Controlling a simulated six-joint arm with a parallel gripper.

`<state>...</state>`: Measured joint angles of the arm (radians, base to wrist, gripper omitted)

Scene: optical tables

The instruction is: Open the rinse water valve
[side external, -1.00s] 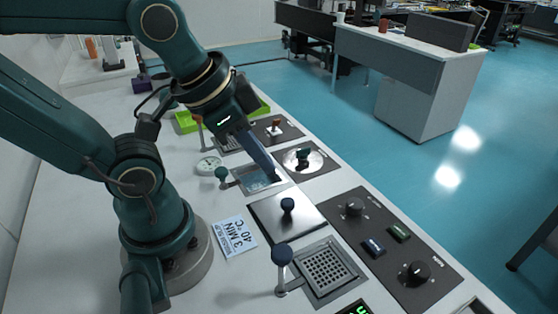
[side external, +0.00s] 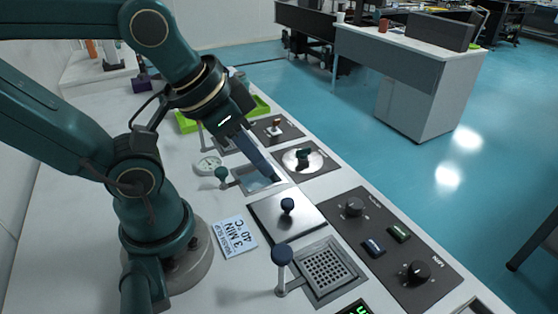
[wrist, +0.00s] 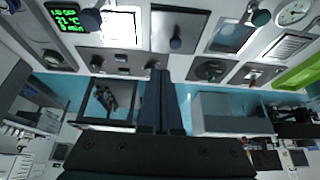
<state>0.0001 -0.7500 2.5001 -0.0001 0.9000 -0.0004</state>
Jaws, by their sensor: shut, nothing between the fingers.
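My gripper (side external: 275,178) is shut and empty, pointing down over the right edge of a small water-filled basin (side external: 247,186). Its closed fingers also show in the wrist view (wrist: 160,85). A dark green round handle (side external: 303,157) sits on a round metal plate on a dark panel, just beyond and right of the fingertips; it also shows in the wrist view (wrist: 211,72). A lever with a green ball (side external: 221,173) stands left of the basin, beside a white dial gauge (side external: 208,164). No readable label shows which one is the rinse water valve. My gripper touches neither.
A metal lid with a blue knob (side external: 288,205) lies in front of the basin. A blue-ball lever (side external: 282,255) stands by a perforated drain (side external: 328,272). A panel with black knobs (side external: 355,207) is at right. A green tray (side external: 187,122) lies behind my gripper.

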